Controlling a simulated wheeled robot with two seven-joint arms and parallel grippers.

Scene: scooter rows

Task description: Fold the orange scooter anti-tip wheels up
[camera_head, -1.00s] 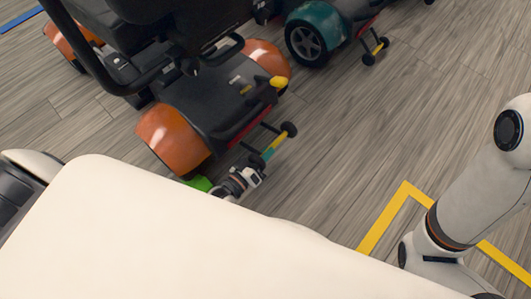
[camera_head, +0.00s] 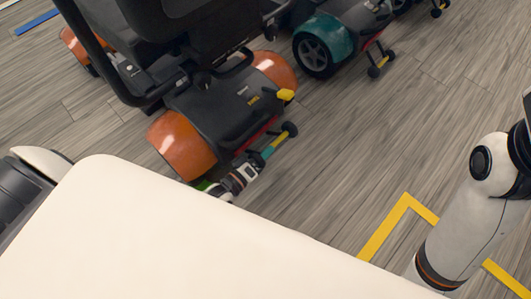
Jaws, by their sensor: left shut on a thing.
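The orange scooter (camera_head: 183,146) stands at the upper left, with orange rear fenders and a black body. Its anti-tip wheels (camera_head: 289,129) stick out at the rear: a small black wheel shows at the far end of a crossbar with a yellow and green strip (camera_head: 273,146). My left gripper (camera_head: 255,163) is at the near end of this crossbar, shut on it. The near wheel is hidden by the gripper, and most of my left arm is hidden behind my white body. My right gripper is out of the picture; only part of that arm shows at the right.
A teal scooter (camera_head: 322,40) stands behind to the right, with its own small rear wheels (camera_head: 380,64). A yellow floor line (camera_head: 385,226) makes a corner at the lower right. The wooden floor between is clear.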

